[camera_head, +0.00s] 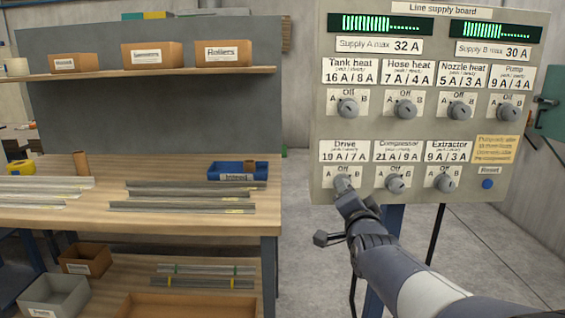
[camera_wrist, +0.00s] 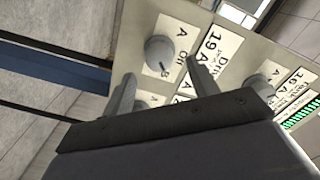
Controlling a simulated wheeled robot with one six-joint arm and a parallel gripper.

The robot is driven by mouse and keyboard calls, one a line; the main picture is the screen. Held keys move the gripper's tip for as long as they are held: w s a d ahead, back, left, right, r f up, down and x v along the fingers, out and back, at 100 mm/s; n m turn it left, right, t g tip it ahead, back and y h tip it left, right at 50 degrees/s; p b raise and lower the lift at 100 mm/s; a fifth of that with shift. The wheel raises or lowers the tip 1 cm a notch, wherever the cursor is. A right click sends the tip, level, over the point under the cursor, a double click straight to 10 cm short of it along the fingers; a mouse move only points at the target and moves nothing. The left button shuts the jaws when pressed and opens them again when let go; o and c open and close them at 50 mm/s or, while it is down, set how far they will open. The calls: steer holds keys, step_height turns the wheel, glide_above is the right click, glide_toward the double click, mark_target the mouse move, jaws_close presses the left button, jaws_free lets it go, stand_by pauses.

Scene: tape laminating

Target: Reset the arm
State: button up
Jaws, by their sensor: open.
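My gripper (camera_head: 345,188) is at the Drive knob at the lower left of the line supply board (camera_head: 318,100). In the wrist view its two fingers (camera_wrist: 160,72) are spread, with the round grey Drive knob (camera_wrist: 160,53) between and just beyond the tips. The fingers are open; I cannot tell whether they touch the knob. In the head view the gripper partly hides this knob. My arm reaches in from the lower right.
The board also carries the Compressor knob (camera_head: 395,184), Extractor knob (camera_head: 445,183), a top row of knobs, a blue Reset button (camera_head: 487,184) and two green displays (camera_head: 380,27). A wooden workbench (camera_head: 100,212) with boxes and strips stands left. Open floor shows between.

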steer(key=s, duration=0.6)
steer(key=w, duration=1.1)
steer(key=shift+w, duration=0.1)
steer(key=s+n+p, duration=0.9)
steer(key=s, duration=0.2)
steer(key=shift+s+a, duration=0.15)
steer(key=shift+f, duration=0.15)
